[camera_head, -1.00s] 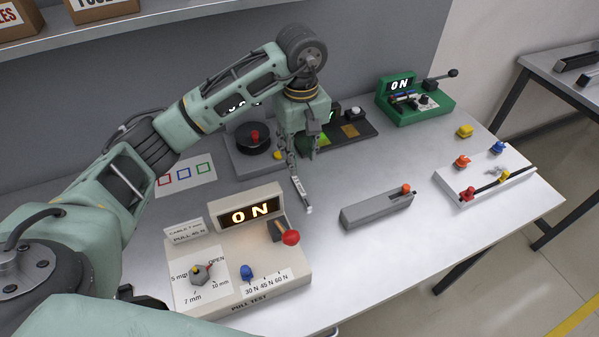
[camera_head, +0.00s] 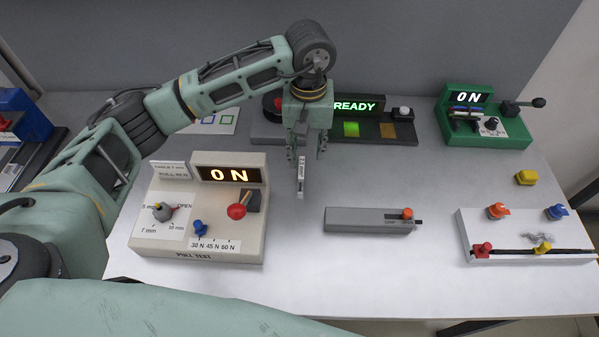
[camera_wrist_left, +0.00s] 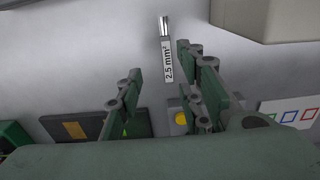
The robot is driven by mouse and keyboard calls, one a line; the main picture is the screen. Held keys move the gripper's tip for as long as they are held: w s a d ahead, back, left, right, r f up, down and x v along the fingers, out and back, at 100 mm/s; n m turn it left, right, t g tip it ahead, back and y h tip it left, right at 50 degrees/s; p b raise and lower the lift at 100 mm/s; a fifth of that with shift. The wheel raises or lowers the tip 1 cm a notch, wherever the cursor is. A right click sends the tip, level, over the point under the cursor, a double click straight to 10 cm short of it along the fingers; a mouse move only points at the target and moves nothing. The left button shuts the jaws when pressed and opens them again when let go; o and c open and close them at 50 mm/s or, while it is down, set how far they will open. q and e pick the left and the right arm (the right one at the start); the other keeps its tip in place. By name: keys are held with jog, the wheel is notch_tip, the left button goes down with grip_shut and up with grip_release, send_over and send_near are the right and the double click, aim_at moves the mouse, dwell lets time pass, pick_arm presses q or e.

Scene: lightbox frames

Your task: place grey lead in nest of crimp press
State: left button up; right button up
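The grey lead (camera_head: 301,177) is a thin short piece with a white "2.5 mm²" label and a bright metal tip. It appears to lie on the table, its tip toward the head camera. It also shows in the left wrist view (camera_wrist_left: 167,58). My left gripper (camera_head: 308,152) points down over its far end. Its fingers (camera_wrist_left: 158,75) stand apart, with a gap between the left finger and the lead. A green device (camera_head: 485,118) with a lit "ON" and a side lever stands at the back right; I cannot tell if it is the crimp press. My right gripper is out of view.
The cream pull tester (camera_head: 195,250) stands left of the lead. A grey block (camera_head: 365,222) with an orange knob lies to its right. A dark "READY" unit (camera_head: 400,138) is behind. A white rail board (camera_head: 480,225) stands right. A blue device (camera_head: 22,115) is far left.

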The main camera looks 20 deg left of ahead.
aim_at(301, 171)
pick_arm(q)
jog(key=f, duration=0.1)
jog(key=a+f+p, duration=0.1)
jog(key=shift+s+f, duration=0.2)
jog(key=shift+f, duration=0.2)
notch_tip(301, 171, down, 4)
jog(key=shift+r+p, duration=0.25)
jog(key=shift+p, duration=0.55)
jog(key=shift+f, duration=0.4)
jog(key=c, duration=0.8)
grip_shut()
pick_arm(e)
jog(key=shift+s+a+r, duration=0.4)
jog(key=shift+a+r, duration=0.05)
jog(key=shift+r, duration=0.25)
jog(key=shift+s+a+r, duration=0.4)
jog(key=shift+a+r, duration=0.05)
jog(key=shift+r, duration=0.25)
